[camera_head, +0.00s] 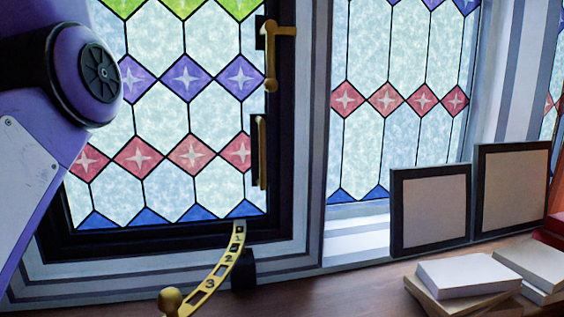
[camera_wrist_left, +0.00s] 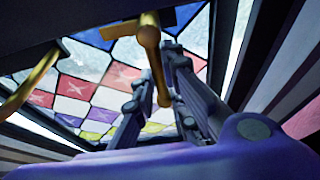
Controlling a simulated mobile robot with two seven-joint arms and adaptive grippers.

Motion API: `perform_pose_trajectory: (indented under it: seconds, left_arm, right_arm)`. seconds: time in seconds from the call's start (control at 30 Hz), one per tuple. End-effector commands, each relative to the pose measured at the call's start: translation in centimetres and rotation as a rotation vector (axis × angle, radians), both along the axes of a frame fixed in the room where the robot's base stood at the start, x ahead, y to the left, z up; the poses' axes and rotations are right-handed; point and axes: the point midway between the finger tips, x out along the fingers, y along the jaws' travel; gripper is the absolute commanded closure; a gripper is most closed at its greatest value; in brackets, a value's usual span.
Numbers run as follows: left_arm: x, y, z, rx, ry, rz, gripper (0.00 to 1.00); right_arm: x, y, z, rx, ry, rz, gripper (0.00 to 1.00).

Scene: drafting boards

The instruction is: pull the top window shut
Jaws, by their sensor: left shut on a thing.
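In the left wrist view a stained-glass window (camera_wrist_left: 115,75) with red, white, purple and yellow panes fills the middle. A brass handle (camera_wrist_left: 149,38) hangs in front of it. My left gripper (camera_wrist_left: 161,82) is shut on the lower part of this handle, one finger on each side. The head view shows neither this gripper nor its grip, only my purple arm at the left. I cannot tell from these frames how far this window stands open. My right gripper is in neither view.
In the head view, a black-framed leaded window (camera_head: 160,236) has a brass handle (camera_head: 282,29) and a numbered brass stay (camera_head: 222,262). Another window (camera_head: 395,60) is to its right. Two dark-framed boards (camera_head: 430,209) and stacked books (camera_head: 468,274) stand on the wooden surface.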

Motion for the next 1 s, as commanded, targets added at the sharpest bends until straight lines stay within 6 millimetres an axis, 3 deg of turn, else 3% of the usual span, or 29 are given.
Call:
perform_pose_trajectory:
  seconds: [0.7,0.73,0.9,1.0]
  left_arm:
    - [-3.3,-1.3,-0.4,0.003,0.002,-0.007,0.97]
    - [-3.3,-1.3,-0.5,0.003,0.002,-0.007,0.87]
    - [-3.3,-1.1,-0.4,0.003,0.002,-0.005,0.64]
    - [-3.3,-1.0,-0.4,0.002,0.001,-0.003,0.62]
  right_arm:
    - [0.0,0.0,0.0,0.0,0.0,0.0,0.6]
    - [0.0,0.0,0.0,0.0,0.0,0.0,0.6]
    - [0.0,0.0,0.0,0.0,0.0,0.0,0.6]
    - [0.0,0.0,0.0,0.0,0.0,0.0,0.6]
